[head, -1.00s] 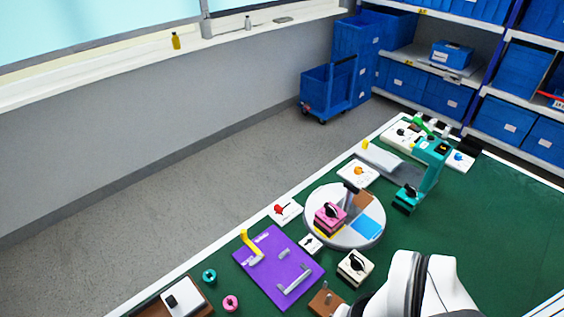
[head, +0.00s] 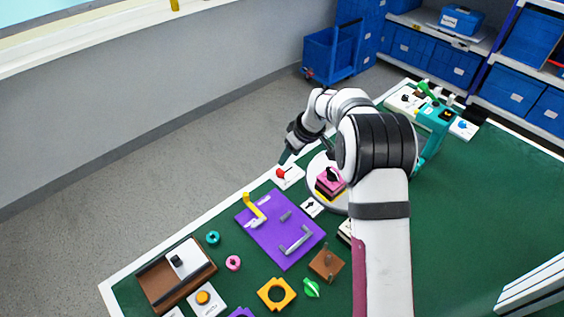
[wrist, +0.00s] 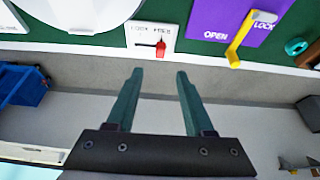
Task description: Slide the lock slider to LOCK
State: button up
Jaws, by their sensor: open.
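A small white plate (head: 293,171) with a red knob (head: 281,174) lies near the table's far edge. In the wrist view the plate (wrist: 143,35) has a slot and small lettering too blurred to read, and the red knob (wrist: 161,48) sits at its right end. In the wrist view, OPEN and LOCK are printed beside the yellow handle (wrist: 238,47). My gripper (wrist: 160,72) is open and empty, its fingertips apart from the red knob.
A round turntable (head: 313,170) with a pink block stands right of the plate, partly behind my arm. Teal and pink rings (head: 233,263), a brown tray (head: 160,290) and a yellow square piece (head: 277,294) lie to the front left. Right-hand green table surface (head: 480,200) is clear.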

aim_at(281, 171)
jog(key=x, duration=1)
grip_shut()
dwell(1.0)
